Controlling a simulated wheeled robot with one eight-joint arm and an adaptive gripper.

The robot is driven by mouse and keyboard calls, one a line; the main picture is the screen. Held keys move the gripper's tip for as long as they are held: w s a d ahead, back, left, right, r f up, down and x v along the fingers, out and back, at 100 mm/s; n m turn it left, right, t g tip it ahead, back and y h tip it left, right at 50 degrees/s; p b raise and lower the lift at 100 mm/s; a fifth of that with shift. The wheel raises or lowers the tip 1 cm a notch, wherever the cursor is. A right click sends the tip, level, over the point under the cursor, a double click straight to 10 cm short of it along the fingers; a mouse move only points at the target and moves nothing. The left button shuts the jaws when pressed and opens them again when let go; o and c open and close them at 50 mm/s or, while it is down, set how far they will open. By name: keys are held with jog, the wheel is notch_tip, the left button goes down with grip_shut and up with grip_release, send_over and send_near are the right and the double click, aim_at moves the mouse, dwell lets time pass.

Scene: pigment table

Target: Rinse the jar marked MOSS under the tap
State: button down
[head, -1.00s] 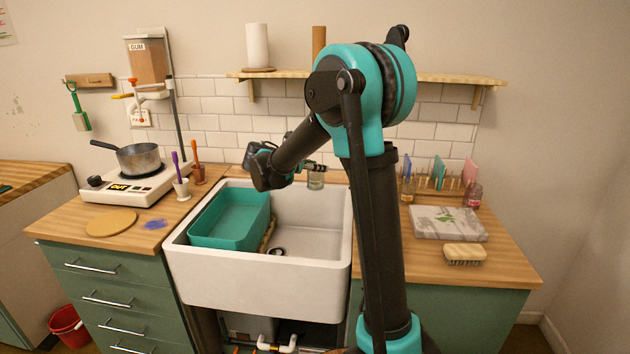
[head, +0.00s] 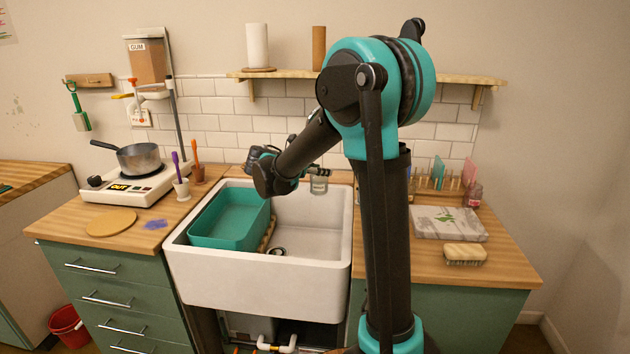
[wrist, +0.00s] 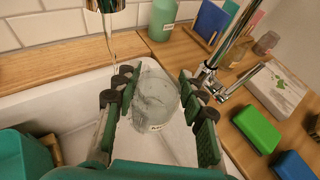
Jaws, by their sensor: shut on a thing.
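My gripper (wrist: 157,82) is shut on a clear glass jar (wrist: 155,100), with one finger on each side of it. The jar carries a small pale label low down, too small to read surely. In the head view the jar (head: 318,185) hangs from my gripper (head: 322,172) over the back part of the white sink (head: 330,215). The chrome tap (wrist: 232,65) shows to the right of the jar in the wrist view, apart from it. In the head view my arm hides the tap.
A teal basin (head: 225,222) fills the sink's left side. A green labelled jar (wrist: 162,18) stands behind the sink. A stone slab (head: 447,223) and a brush (head: 465,253) lie on the right counter. A hotplate with a pot (head: 138,160) stands left.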

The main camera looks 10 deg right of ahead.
jog(key=shift+s+a, duration=0.15)
jog(key=shift+s, duration=1.05)
jog(key=shift+s+a, duration=0.1)
jog(key=shift+s, duration=1.1)
jog(key=shift+s+r, duration=0.1)
jog(key=s+r, duration=0.4)
jog(key=shift+s+a, duration=0.25)
jog(key=shift+s, duration=0.15)
jog(key=shift+f, duration=0.1)
